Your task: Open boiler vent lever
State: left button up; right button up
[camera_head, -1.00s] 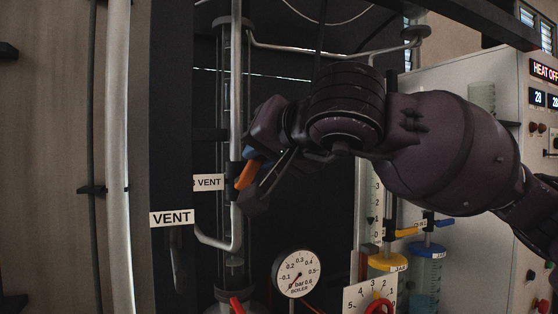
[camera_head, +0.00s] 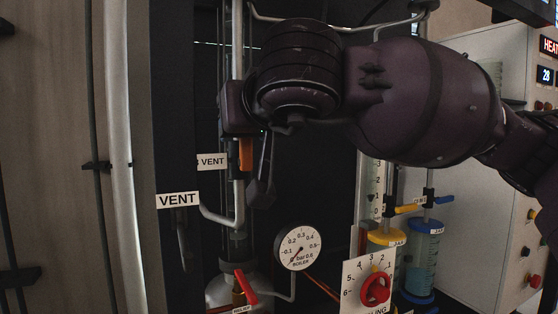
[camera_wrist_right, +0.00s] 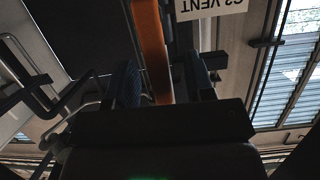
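An orange lever (camera_head: 246,155) stands about upright against the vertical pipe, beside a white label (camera_head: 211,161) ending in "VENT" whose start is hidden. In the right wrist view the orange lever (camera_wrist_right: 151,45) runs down between the two blue-padded fingers of my right gripper (camera_wrist_right: 165,82). That gripper is open around it, with a gap at the right finger. Contact at the left finger cannot be told. In the head view my right gripper (camera_head: 254,172) is at the lever, partly hidden by its own wrist. My left gripper is not in view.
A nearer "VENT" label (camera_head: 178,200) is on the dark frame. Below are a pressure gauge (camera_head: 298,248), a red lever (camera_head: 246,288) and a red knob (camera_head: 375,289). Blue-capped (camera_head: 427,226) and yellow-capped (camera_head: 387,238) cylinders stand right, before the control cabinet (camera_head: 480,240).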

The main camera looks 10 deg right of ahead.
jog(key=shift+s, duration=0.1)
jog(key=v, duration=0.6)
jog(key=shift+s+d+f, duration=0.15)
jog(key=shift+s+f, duration=0.15)
jog(key=shift+s, duration=0.2)
jog(key=shift+s, duration=0.1)
jog(key=v, duration=1)
jog(key=shift+s+b, duration=0.25)
jog(key=shift+b, duration=0.15)
